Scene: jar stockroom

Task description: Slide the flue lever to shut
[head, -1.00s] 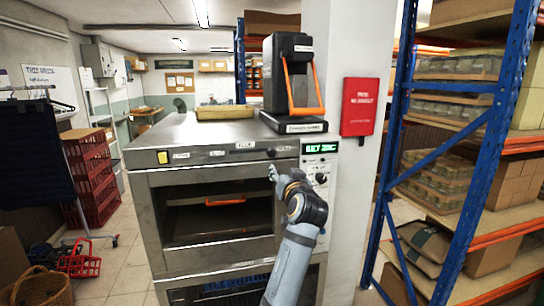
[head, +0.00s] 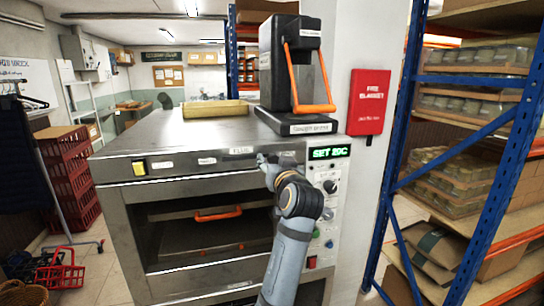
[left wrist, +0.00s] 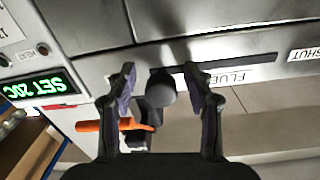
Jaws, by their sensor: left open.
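The flue slot sits on the steel oven's top front strip, under a FLUE label (head: 241,150). In the left wrist view the dark slot (left wrist: 240,65) runs right from the lever's round dark knob (left wrist: 161,88) toward the SHUT label (left wrist: 305,54). The knob is at the slot's end away from SHUT. My left gripper (head: 265,160) is at the oven front; in the left wrist view its fingers (left wrist: 159,78) are open, one on each side of the knob. Gaps show beside the knob. In the head view the gripper hides the knob. My right gripper is out of view.
A green display (head: 329,152) and control knobs are right of the gripper. A black machine with an orange handle (head: 312,108) stands on the oven top. A pillar with a red fire blanket box (head: 369,102) and blue shelving (head: 400,150) are to the right.

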